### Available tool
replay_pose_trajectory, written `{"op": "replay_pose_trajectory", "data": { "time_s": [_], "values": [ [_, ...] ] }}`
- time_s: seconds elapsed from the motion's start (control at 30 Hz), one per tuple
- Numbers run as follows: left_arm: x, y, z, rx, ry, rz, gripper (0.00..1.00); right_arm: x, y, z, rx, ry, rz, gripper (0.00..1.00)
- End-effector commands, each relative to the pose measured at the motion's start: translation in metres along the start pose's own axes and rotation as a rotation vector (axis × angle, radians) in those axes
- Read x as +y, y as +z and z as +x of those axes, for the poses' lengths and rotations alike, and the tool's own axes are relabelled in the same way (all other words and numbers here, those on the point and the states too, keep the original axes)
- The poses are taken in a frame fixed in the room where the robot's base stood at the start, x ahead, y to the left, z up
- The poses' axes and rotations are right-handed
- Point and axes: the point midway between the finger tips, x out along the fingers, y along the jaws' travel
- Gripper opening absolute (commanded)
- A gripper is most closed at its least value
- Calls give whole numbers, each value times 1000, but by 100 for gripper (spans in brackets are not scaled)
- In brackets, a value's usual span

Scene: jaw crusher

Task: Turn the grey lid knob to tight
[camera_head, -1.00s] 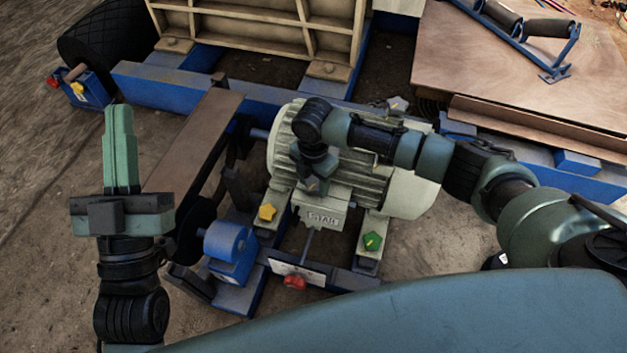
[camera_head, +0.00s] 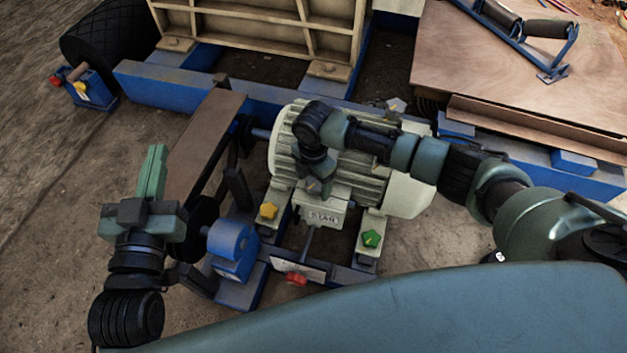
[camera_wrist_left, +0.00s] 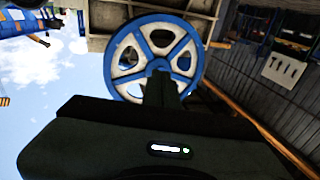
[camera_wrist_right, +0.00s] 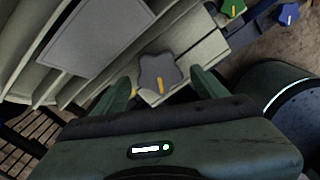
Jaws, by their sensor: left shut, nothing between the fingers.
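The grey lid knob (camera_wrist_right: 158,74) shows in the right wrist view as a star-shaped knob with a yellow pointer mark, on the pale box of the motor. My right gripper (camera_wrist_right: 163,82) is open, with one finger on each side of the knob; I cannot tell whether they touch it. In the head view my right gripper (camera_head: 316,178) points down over the lettered box (camera_head: 325,214) and hides most of the knob. My left gripper (camera_head: 152,172) is shut and empty, pointing up, left of the motor.
The ribbed motor (camera_head: 405,190) stands on a blue frame. A yellow knob (camera_head: 268,211), a green knob (camera_head: 371,239), a red knob (camera_head: 297,279) and another grey knob (camera_head: 397,105) surround it. A brown belt (camera_head: 203,145) runs left of it. A spoked blue-and-white wheel (camera_wrist_left: 153,57) shows in the left wrist view.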

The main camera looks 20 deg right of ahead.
Motion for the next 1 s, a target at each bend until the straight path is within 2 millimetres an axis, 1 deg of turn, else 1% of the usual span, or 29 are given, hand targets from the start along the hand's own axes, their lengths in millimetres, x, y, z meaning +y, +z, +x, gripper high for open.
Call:
{"op": "replay_pose_trajectory", "data": {
  "time_s": [0.3,0.37,0.57,0.67,0.8,0.9,1.0],
  "values": [
    [0,-1,0,-1,0,0,0,0,0,-2,-1,0,0,72],
    [0,3,0,-24,-1,0,0,0,0,-5,-1,0,0,72],
    [-6,39,-10,-220,-13,4,0,0,0,-26,-1,2,0,72],
    [-9,61,-20,-343,-21,5,0,0,0,-39,-1,1,-1,72],
    [-13,88,-38,-504,-30,5,0,0,0,-56,-1,1,-1,72],
    [-16,103,-51,-596,-36,4,0,0,0,-66,0,2,-1,72],
    [-17,114,-61,-664,-40,4,0,0,0,-72,0,1,0,72]
  ]
}}
